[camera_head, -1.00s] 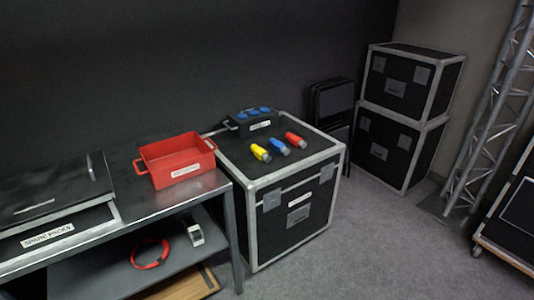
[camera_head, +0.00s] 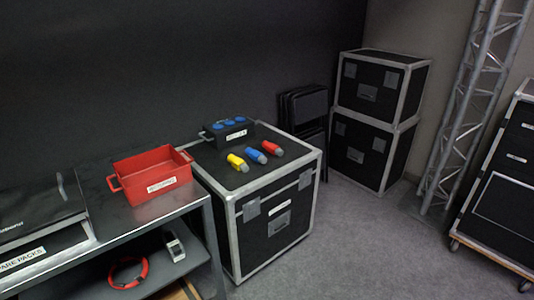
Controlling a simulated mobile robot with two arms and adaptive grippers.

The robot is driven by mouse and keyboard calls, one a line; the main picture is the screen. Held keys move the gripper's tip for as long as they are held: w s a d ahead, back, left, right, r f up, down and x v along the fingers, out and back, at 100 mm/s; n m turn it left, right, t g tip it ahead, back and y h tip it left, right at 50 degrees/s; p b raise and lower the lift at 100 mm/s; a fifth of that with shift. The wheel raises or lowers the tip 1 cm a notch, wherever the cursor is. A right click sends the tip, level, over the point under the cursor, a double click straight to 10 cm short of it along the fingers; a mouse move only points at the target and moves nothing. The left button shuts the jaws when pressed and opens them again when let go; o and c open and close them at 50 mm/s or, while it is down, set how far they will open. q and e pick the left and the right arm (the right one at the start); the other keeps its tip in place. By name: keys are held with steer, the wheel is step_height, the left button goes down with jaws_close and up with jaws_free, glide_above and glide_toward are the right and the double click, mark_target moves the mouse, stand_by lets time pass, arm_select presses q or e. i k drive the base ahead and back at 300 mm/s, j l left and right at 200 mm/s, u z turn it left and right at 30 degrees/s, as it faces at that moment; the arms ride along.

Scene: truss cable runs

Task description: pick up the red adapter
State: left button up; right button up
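The red adapter (camera_head: 271,148) lies on top of a black flight case (camera_head: 262,178) with silver edges. It is the rightmost of three adapters in a row, with a grey end toward the front right. The blue adapter (camera_head: 255,156) lies just left of it, and the yellow adapter (camera_head: 236,161) lies further left. Neither of my grippers is in view.
A black box with blue sockets (camera_head: 229,132) stands behind the adapters on the case. A red tray (camera_head: 150,172) sits on the metal bench (camera_head: 146,216) at left. Stacked cases (camera_head: 371,149) and a truss (camera_head: 462,110) stand at right. Grey floor (camera_head: 350,245) is open in front.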

mark_target(271, 148)
steer(key=i+l, duration=0.15)
steer(key=i, duration=0.45)
steer(key=i+l, duration=0.1)
steer(key=i, duration=0.55)
